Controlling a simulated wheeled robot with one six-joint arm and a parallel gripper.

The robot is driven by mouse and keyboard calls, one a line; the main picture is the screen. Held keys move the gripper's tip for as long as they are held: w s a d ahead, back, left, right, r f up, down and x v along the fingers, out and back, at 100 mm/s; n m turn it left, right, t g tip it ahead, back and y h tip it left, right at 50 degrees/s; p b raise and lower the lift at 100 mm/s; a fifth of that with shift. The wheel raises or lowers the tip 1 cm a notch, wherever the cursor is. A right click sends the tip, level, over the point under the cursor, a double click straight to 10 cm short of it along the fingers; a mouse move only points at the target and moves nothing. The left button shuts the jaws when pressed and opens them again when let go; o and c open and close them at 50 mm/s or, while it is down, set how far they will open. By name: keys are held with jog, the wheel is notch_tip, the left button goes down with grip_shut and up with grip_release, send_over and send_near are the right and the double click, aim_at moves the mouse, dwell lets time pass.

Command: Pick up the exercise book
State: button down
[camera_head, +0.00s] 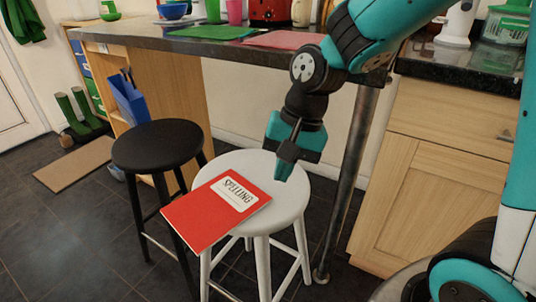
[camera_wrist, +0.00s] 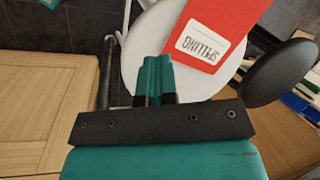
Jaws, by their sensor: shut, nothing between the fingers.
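The exercise book (camera_head: 199,217) is red with a white label reading "SPELLING". It lies flat on the white round stool (camera_head: 283,208), and its left part sticks out past the seat's edge. In the wrist view the book (camera_wrist: 227,18) lies ahead of the fingers and slightly right, on the white stool (camera_wrist: 140,45). My gripper (camera_head: 283,177) is shut and empty, pointing down above the right side of the stool seat, to the right of the book. In the wrist view the teal fingers (camera_wrist: 154,75) are together. I cannot tell its exact height above the seat.
A black stool (camera_head: 157,146) stands close on the left. A metal table leg (camera_head: 346,185) and wooden cabinet (camera_head: 425,190) are at the right. The dark countertop (camera_head: 270,52) with several items is behind. Dark floor tiles are clear at front left (camera_head: 70,235).

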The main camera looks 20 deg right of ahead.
jog(key=w+d+r+m+p, duration=0.1)
jog(key=w+d+m+p, duration=0.35)
jog(key=m, duration=0.25)
jog(key=m+b, duration=0.1)
jog(key=m, duration=0.3)
send_near(276, 193)
jog(key=shift+h, duration=0.3)
jog(key=f, duration=0.4)
jog(key=d+f, duration=0.1)
jog(key=f, duration=0.1)
jog(key=shift+w, duration=0.2)
jog(key=a, duration=0.3)
jog(key=shift+s+a+f, duration=0.1)
jog(key=shift+s+f, duration=0.05)
jog(key=shift+f, duration=0.2)
jog(key=shift+a, duration=0.55)
jog(key=shift+r, duration=0.1)
